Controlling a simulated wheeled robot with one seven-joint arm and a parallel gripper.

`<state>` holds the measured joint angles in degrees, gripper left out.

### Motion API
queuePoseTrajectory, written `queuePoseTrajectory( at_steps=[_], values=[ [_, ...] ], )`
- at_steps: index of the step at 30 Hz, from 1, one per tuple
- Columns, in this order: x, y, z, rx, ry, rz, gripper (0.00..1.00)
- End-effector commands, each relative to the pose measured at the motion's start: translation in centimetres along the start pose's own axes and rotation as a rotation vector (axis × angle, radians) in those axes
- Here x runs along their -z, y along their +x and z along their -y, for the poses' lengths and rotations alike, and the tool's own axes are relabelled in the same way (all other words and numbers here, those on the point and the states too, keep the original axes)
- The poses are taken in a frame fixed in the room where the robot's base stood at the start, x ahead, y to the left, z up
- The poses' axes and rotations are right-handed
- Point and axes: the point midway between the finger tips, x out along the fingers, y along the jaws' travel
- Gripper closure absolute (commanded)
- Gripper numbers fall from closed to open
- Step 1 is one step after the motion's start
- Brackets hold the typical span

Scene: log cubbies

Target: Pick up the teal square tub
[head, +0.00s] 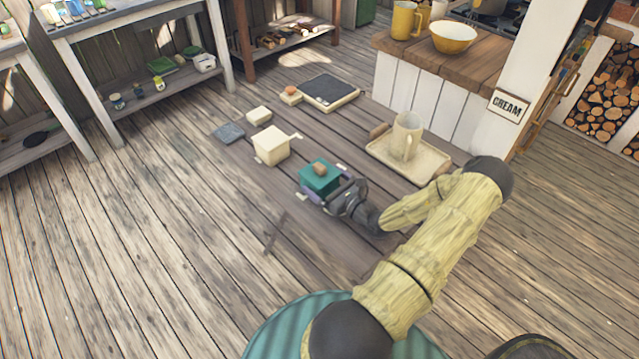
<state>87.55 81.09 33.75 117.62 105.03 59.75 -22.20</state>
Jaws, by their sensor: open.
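The teal square tub (317,178) sits on the wooden floor near the middle of the head view. A small brown-orange lump (320,169) shows on top of it. My gripper (328,189) is open and low, at the tub's near right side. Its purple-edged fingers overlap the tub's near side in the picture. I cannot tell whether they touch the tub or stand around it. The tub's lower near side is partly hidden by the gripper.
A cream square tub (271,146) stands behind to the left, with a grey slate (229,133) beyond. A tray (384,164) with a beige mug (406,136) lies to the right, close to my arm. A dark-topped board (329,91) lies farther back. The floor at left is clear.

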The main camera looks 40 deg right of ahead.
Motion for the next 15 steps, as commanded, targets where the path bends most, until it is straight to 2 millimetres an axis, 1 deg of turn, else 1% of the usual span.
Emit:
queuePoseTrajectory(
  at_steps=[1,5,15],
  values=[
    [-0.1,0.9,-0.1,-0.001,0.0,0.0,0.0],
    [0.0,2.1,0.0,0.001,0.0,-0.002,0.0],
    [0.0,2.3,0.0,0.002,0.0,-0.003,0.0]
  ],
)
